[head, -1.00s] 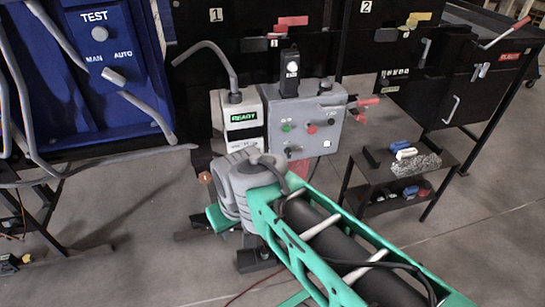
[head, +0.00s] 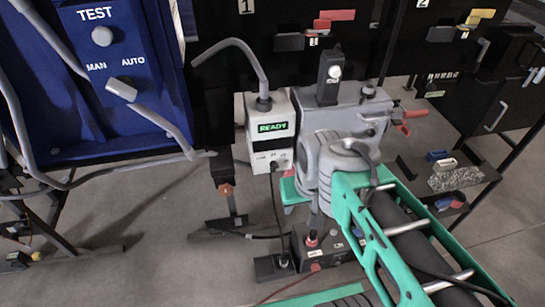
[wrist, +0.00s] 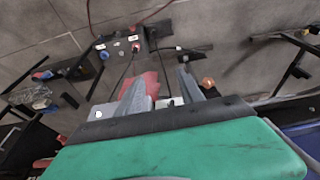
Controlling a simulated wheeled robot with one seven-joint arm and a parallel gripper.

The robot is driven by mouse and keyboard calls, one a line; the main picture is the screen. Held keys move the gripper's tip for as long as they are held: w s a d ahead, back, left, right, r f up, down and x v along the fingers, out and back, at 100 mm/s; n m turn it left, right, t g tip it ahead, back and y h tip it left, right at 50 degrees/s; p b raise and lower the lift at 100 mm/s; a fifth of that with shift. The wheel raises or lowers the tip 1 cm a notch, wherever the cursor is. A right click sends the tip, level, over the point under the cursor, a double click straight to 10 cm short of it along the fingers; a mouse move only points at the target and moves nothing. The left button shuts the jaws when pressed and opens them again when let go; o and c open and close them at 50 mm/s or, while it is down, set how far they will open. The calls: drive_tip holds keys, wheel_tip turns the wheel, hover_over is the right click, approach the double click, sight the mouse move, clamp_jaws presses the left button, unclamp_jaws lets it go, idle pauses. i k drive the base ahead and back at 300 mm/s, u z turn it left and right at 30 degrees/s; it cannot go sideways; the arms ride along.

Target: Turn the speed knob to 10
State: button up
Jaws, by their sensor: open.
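A grey control box (head: 345,113) stands in the middle of the head view, its front mostly covered by my arm. Beside it on the left is a white box (head: 282,104) with a lit green READY display (head: 272,127) and a small dark round part (head: 274,164) low on its front. I cannot tell which control is the speed knob. In the head view my gripper is mostly hidden behind my wrist. In the wrist view my gripper (wrist: 162,77) has its two grey fingers apart, with a red patch and a pale patch showing near them; contact cannot be told.
A blue TEST panel (head: 103,62) with bent grey pipes is at left. A low dark box (head: 323,248) with a red button stands on the floor below my arm. A black shelf (head: 478,175) is at right.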

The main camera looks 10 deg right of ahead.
sight(274, 166)
drive_tip(key=k, duration=1.3)
drive_tip(key=u, duration=0.55)
drive_tip(key=i, duration=0.75)
drive_tip(key=u, duration=0.6)
drive_tip(key=i, duration=0.8)
drive_tip(key=z, duration=0.15)
